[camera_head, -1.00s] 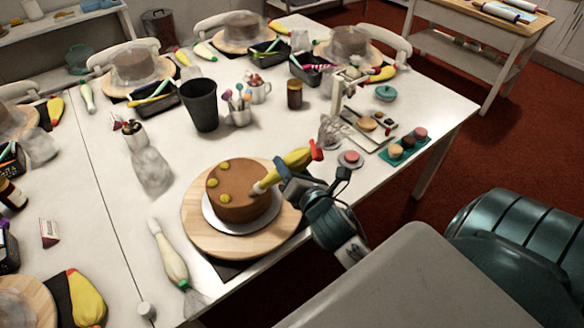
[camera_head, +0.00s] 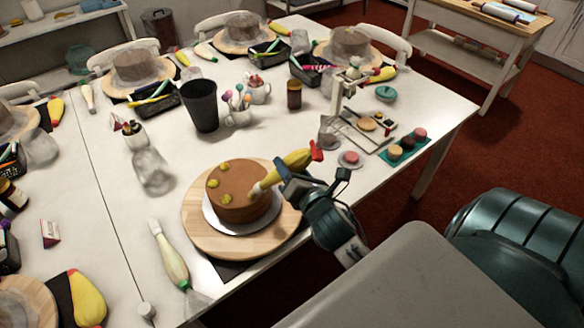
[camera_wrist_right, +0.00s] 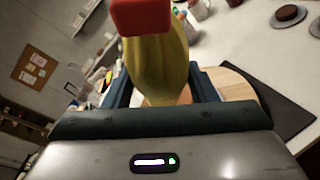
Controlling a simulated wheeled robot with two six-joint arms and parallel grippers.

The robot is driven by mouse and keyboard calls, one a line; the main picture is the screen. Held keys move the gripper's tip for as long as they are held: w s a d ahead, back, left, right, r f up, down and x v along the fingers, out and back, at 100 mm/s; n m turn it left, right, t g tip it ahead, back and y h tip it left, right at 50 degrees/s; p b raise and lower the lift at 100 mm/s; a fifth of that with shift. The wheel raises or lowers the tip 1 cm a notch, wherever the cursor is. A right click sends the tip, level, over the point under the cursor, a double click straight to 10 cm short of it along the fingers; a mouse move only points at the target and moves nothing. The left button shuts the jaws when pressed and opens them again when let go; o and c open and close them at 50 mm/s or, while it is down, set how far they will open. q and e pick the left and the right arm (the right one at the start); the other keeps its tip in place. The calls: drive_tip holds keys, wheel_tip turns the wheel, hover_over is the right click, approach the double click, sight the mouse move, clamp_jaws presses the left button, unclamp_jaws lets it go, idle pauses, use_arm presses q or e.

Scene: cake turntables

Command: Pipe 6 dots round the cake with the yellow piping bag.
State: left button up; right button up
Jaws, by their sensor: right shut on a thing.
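The brown cake (camera_head: 236,204) sits on a white board on the round wooden turntable (camera_head: 199,237) near the table's front edge. Three yellow dots lie on the left half of its top, one of them the front dot (camera_head: 226,199). My right gripper (camera_head: 284,176) is shut on the yellow piping bag (camera_head: 294,159), which has a red clip at its upper end. The bag leans, its nozzle pointing down at the right side of the cake top; I cannot tell if it touches. The right wrist view shows the bag (camera_wrist_right: 157,65) between the fingers. My left gripper is not in view.
A second piping bag (camera_head: 172,258) with a green collar lies left of the turntable. A clear cup (camera_head: 152,171) and a black bin (camera_head: 202,104) stand behind the cake. A scale (camera_head: 357,132) and a teal tray of small cakes (camera_head: 406,149) lie to the right.

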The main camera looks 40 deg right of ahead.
sight(295, 163)
drive_tip(key=shift+r+p, duration=0.3)
drive_tip(key=shift+p, duration=0.2)
idle(0.9)
drive_tip(key=o, duration=0.3)
idle(0.4)
wheel_tip(295, 163, up, 3)
drive_tip(key=p, duration=0.4)
drive_tip(key=shift+r, duration=0.1)
idle(0.3)
